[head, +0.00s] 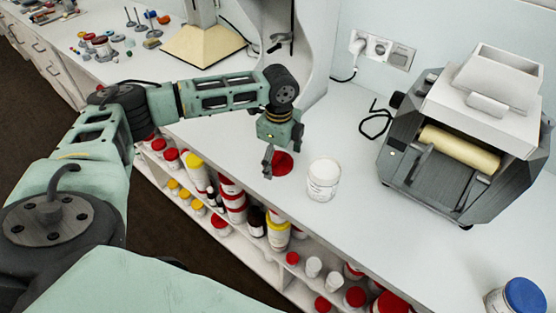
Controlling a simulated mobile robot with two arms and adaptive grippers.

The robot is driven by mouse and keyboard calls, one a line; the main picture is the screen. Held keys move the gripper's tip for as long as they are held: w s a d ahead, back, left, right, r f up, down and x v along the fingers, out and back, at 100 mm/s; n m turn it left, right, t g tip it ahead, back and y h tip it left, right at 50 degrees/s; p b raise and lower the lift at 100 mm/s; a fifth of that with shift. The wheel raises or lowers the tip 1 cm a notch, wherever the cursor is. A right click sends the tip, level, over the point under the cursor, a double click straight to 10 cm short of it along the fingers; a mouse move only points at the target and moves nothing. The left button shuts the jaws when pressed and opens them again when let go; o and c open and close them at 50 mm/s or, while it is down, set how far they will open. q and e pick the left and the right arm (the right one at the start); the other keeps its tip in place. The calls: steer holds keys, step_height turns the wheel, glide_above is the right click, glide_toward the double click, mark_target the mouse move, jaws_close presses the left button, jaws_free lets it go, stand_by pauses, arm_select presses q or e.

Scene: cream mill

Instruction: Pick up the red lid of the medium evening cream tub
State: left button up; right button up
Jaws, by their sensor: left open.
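A flat round red lid (284,165) lies on the white counter, left of an open white tub (323,180). The tub stands upright with its mouth uncovered. My left gripper (269,168) points down at the lid's left edge, with its fingers partly overlapping the lid in the head view. It is open, and I cannot tell whether a finger touches the lid. My right gripper is not in view.
A grey roller mill (470,145) stands to the right on the counter (390,235). A blue-lidded tub (517,298) is at the lower right. Shelves below the front edge hold several tubs. A beige-based stand (203,45) and small items are at the back left.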

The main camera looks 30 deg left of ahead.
arm_select(q)
steer(key=c, duration=0.9)
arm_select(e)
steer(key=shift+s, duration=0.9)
arm_select(q)
steer(key=shift+o, duration=0.2)
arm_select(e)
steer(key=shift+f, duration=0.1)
